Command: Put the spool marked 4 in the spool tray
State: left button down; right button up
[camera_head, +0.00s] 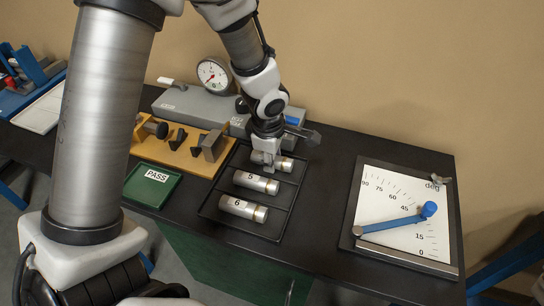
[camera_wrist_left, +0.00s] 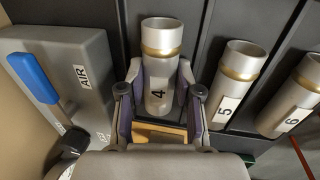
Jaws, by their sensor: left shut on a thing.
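The spool marked 4 (camera_wrist_left: 160,88) is a silver cylinder with a brass-coloured band, lying between the two fingers of my left gripper (camera_wrist_left: 160,104). In the head view the gripper (camera_head: 268,161) points down over the back compartment of the black spool tray (camera_head: 233,225), and the end of this spool (camera_head: 287,164) shows beside the fingers. The spool lies at that compartment; I cannot tell whether it touches the tray floor. The gripper is shut on it. Spools marked 5 (camera_head: 256,182) and 6 (camera_head: 243,209) lie in the compartments in front. My right gripper is not in view.
A grey AIR unit (camera_head: 180,101) with a dial gauge (camera_head: 213,74) stands behind. A yellow fixture (camera_head: 170,153) and a green PASS tray (camera_head: 150,187) lie left. An angle board (camera_head: 400,215) with a blue arm lies right. Bare black table separates the tray from the board.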

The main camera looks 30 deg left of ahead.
pick_arm(q)
jog(key=c, duration=0.7)
grip_release()
